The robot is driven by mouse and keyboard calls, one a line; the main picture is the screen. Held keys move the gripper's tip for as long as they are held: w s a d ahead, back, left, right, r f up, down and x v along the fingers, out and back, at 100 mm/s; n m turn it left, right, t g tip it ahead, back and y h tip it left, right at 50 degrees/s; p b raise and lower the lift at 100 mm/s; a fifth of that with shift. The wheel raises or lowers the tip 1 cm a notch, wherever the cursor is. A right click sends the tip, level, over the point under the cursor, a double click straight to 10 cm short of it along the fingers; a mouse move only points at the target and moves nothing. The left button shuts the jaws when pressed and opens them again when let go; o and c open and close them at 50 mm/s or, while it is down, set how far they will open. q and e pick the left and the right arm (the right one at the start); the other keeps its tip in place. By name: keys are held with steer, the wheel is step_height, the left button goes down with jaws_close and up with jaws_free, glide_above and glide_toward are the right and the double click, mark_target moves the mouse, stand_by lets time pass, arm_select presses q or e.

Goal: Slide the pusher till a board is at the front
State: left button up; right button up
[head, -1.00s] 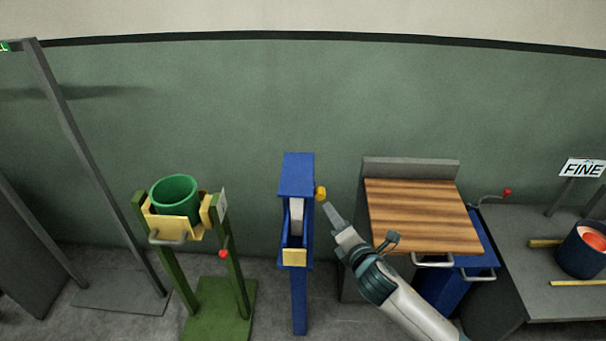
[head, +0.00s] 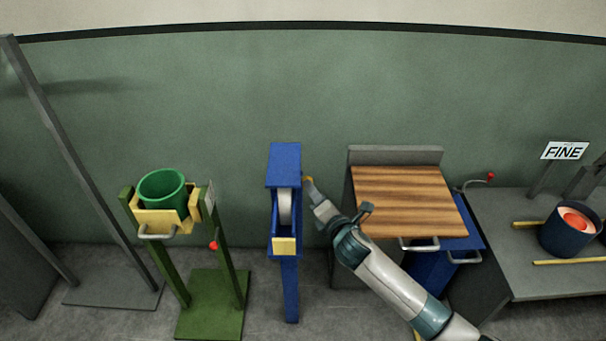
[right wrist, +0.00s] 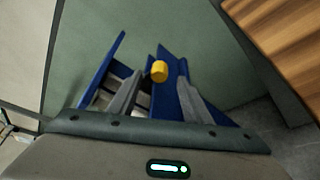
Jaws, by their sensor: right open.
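A blue magazine on a post (head: 284,165) stands in the middle of the head view, with a pale white piece (head: 284,207) inside its slot and a yellow plate (head: 284,246) at its lower front. A yellow knob (right wrist: 159,71), which looks like the pusher's handle, sticks out from its right side. My right gripper (head: 312,188) is at that side, mostly covering the knob in the head view. In the right wrist view its two fingers (right wrist: 158,95) are open, with the knob between and just beyond the tips. It grips nothing. My left gripper is out of view.
A green stand with a green bucket (head: 162,189) is to the left. A wood-topped bench (head: 405,200) stands close on the right.

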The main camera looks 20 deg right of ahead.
steer(key=x, duration=1.2)
steer(key=shift+p, duration=0.45)
steer(key=shift+c, duration=0.7)
steer(key=shift+s, duration=0.1)
jaws_close()
